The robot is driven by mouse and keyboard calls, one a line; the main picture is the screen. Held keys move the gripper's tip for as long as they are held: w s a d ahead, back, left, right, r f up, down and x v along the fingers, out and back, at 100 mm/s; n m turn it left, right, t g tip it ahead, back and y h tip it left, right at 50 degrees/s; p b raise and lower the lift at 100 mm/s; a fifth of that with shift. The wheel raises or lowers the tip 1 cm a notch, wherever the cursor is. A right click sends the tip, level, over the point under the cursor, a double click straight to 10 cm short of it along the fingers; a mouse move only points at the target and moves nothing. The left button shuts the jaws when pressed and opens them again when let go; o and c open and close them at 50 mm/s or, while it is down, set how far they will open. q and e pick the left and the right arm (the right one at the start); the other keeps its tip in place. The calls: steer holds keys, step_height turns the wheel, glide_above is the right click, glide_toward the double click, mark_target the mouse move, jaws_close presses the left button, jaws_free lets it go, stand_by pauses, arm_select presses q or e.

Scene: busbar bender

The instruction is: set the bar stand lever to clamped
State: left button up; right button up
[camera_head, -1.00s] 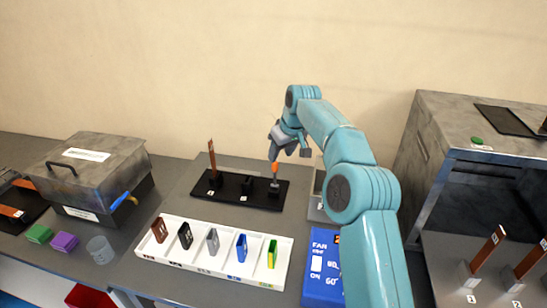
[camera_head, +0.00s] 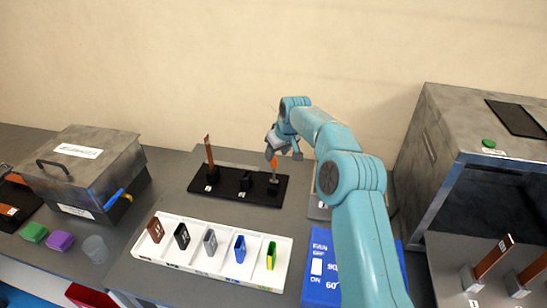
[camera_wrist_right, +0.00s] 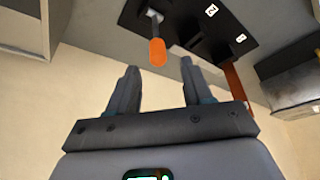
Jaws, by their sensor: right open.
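The bar stand is a black base (camera_head: 225,184) on the grey table, with an upright copper bar (camera_head: 208,150) at its left end. The lever (camera_head: 274,165) has an orange grip and stands near the base's right end. In the right wrist view the orange lever grip (camera_wrist_right: 157,52) lies ahead of the fingertips, roughly between their lines. My right gripper (camera_head: 284,154) is just above and beside the lever; the wrist view shows its two fingers (camera_wrist_right: 160,72) apart with nothing between them. I cannot tell whether a finger touches the lever. My left gripper is not in view.
A white tray (camera_head: 140,258) with several coloured pieces lies in front of the stand. A blue panel (camera_head: 318,291) is at the tray's right. A grey metal box (camera_head: 85,165) stands at left, a large grey cabinet (camera_head: 440,140) at right. Wall behind is clear.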

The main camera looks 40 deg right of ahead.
mark_target(275, 158)
steer(key=x, duration=0.2)
steer(key=p+x, duration=0.1)
steer(key=x, duration=0.2)
steer(key=shift+d, duration=0.2)
steer(key=shift+w+f, duration=0.15)
steer(key=shift+f, duration=0.25)
steer(key=shift+a+f, duration=0.15)
steer(key=shift+f, duration=0.1)
